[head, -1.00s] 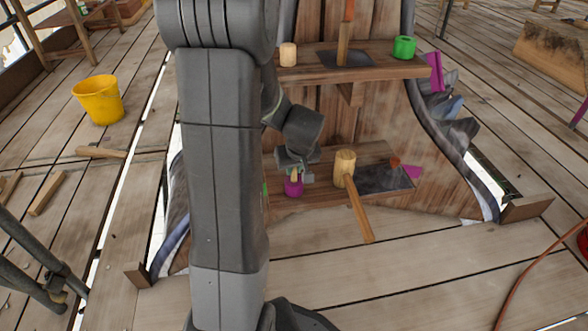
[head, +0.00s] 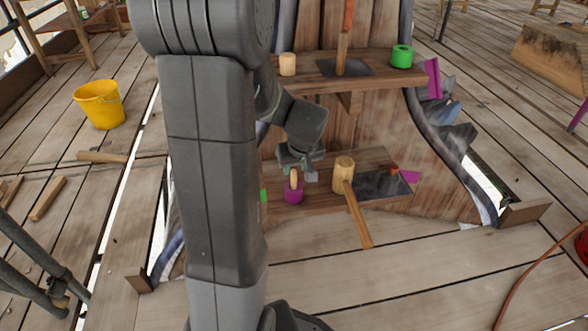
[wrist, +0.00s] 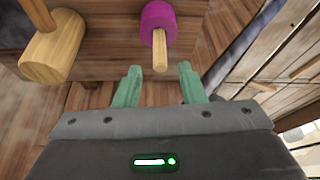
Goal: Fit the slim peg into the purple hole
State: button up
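The slim wooden peg (head: 294,178) stands in the purple ring-shaped hole piece (head: 293,194) on the lower shelf. In the wrist view the peg (wrist: 160,56) sticks out of the purple piece (wrist: 157,18), with its lower part hidden inside. My gripper (head: 298,171) is just above and behind the peg in the head view. In the wrist view my gripper's green fingers (wrist: 158,80) are spread apart, and the peg's free end lies just beyond the tips, with nothing between them.
A wooden mallet (head: 345,178) rests on the lower shelf (head: 325,200) right of the purple piece, its handle over the front edge. The upper shelf (head: 325,78) above holds a thick pale peg (head: 287,64) and a green ring (head: 402,56). A yellow bucket (head: 99,104) stands left on the floor.

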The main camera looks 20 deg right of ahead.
aim_at(295, 172)
jog(key=p+v, duration=0.1)
jog(key=v, duration=0.5)
jog(key=shift+s+r+p, duration=0.2)
jog(key=shift+r+p, duration=0.1)
jog(key=shift+f, duration=0.1)
jog(key=b+x, duration=0.5)
jog(key=x, duration=0.7)
jog(key=shift+w+f, duration=0.15)
jog(key=shift+f, duration=0.15)
notch_tip(295, 172, up, 4)
jog(key=shift+f+p, duration=0.2)
jog(key=shift+p, duration=0.9)
jog(key=shift+r, duration=0.55)
jog(key=shift+f, duration=0.1)
